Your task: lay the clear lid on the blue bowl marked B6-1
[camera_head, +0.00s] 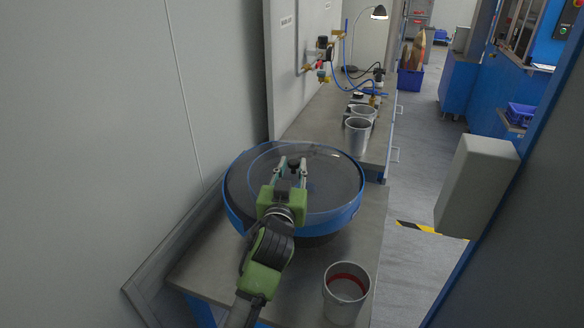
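The blue bowl (233,211) is wide and round, with a dark inside, and stands on the near metal bench; no B6-1 mark can be read. The clear lid (335,172) shows as a thin round outline over the bowl, set toward its right side. I cannot tell whether it touches the rim all round. My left gripper (292,163) is over the bowl, with its two fingers apart on either side of a small dark knob (293,168). Whether the fingers press on the knob is unclear. My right gripper is not in view.
A metal pail with a red band inside (346,291) stands at the bench's front right. Metal cups (357,137) stand on the bench behind. A grey wall (130,120) is close on the left. A grey box (475,187) juts out at the right.

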